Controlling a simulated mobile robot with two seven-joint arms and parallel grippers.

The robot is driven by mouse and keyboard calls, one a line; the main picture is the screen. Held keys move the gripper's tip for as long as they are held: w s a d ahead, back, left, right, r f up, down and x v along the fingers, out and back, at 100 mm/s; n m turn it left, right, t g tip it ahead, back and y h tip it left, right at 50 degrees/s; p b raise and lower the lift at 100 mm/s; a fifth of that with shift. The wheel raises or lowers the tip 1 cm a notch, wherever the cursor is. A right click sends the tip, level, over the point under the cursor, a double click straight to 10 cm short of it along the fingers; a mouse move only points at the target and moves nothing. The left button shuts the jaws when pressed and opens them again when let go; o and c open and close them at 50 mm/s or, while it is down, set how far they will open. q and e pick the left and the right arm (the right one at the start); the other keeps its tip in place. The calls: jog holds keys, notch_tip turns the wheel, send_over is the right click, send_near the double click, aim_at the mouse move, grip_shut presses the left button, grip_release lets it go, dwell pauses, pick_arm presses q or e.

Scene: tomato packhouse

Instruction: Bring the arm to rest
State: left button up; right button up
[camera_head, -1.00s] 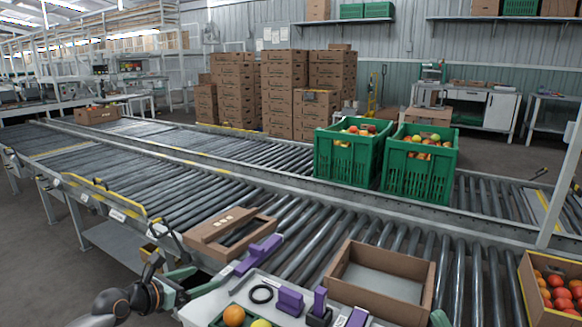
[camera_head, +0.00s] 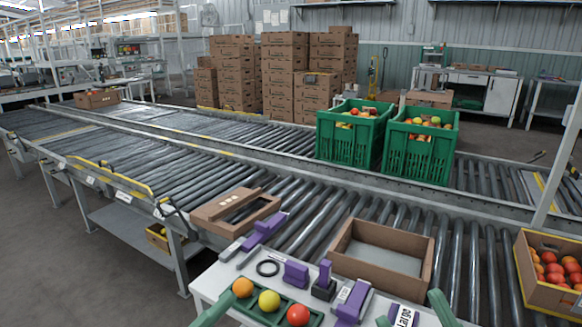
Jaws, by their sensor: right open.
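My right gripper (camera_head: 410,307) shows at the bottom edge, right of centre. Its two green fingers are apart and nothing is seen between them; the rest of the arm is out of frame. A green piece of my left gripper (camera_head: 213,312) shows at the bottom edge, left of the fruit tray, and most of it is cut off. The green tray (camera_head: 318,318) holds an orange fruit (camera_head: 242,287), a yellow fruit (camera_head: 269,300) and a red fruit (camera_head: 298,314) on the white table (camera_head: 210,283).
Purple tools (camera_head: 296,273), a black ring (camera_head: 268,268) and a "Large" label (camera_head: 403,316) lie on the table. Green crates (camera_head: 345,150) stand farther back.

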pick_arm(q)
jog(key=s+a+r+n+t+y, duration=0.4)
jog(key=s+a+r+n+t, duration=0.3)
jog(key=n, duration=0.5)
jog(key=w+a+f+n+g+y+p, duration=0.2)
jog(key=w+f+n+g+y+p, duration=0.2)
jog(key=w+f+n+y+p, duration=0.8)
pick_arm(e)
jog(key=w+d+f+m+g+h+p, duration=0.2)
jog(key=w+f+m+g+h+p, duration=0.15)
jog(key=w+f+m+h, duration=0.55)
pick_arm(q)
jog(key=s+f+g+p, duration=0.3)
jog(key=s+g+p, duration=0.1)
jog(key=s+p, duration=0.2)
jog(key=s+a+f+m+g+y+p, duration=0.1)
jog(key=s+f+g+p, duration=0.3)
jog(key=s+p, duration=0.2)
jog(key=shift+s+a+f+m, duration=0.25)
jog(key=shift+s+m, duration=0.05)
jog(key=shift+s, duration=0.1)
pick_arm(e)
jog(key=s+d+f+m+g+h, duration=0.1)
jog(key=s+f+g+h, duration=0.3)
jog(key=s+f+g, duration=0.5)
jog(key=shift+s+d+f+m, duration=0.4)
jog(key=shift+s+d+f, duration=0.2)
jog(key=shift+s+f, duration=0.4)
